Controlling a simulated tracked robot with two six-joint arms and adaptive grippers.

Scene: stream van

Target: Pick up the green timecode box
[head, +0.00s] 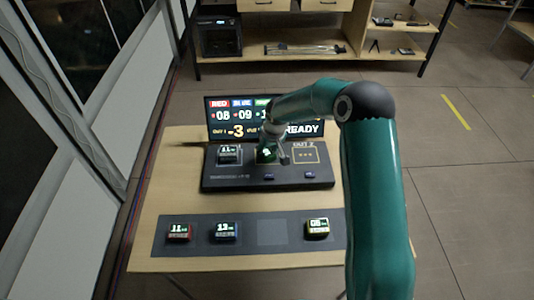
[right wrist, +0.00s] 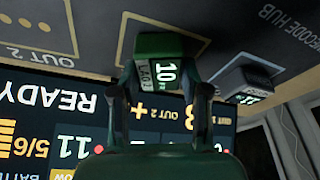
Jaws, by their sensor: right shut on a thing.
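The green timecode box (head: 266,154) is at the middle of the black hub's top, mostly hidden by my right gripper (head: 270,145) in the head view. In the right wrist view the green box (right wrist: 165,46) shows its lit display, reading 10. My right gripper (right wrist: 161,88) is shut on it, one finger on each side. The box is at or very close to the hub surface; I cannot tell whether they touch. My left gripper is not in view.
The hub (head: 230,181) holds another box (head: 229,154) on its left; its OUT 2 place is empty. A lit screen (head: 225,113) stands behind. Red (head: 178,232), blue (head: 224,231) and yellow (head: 317,227) boxes sit on the grey mat (head: 200,248) in front, with one empty square.

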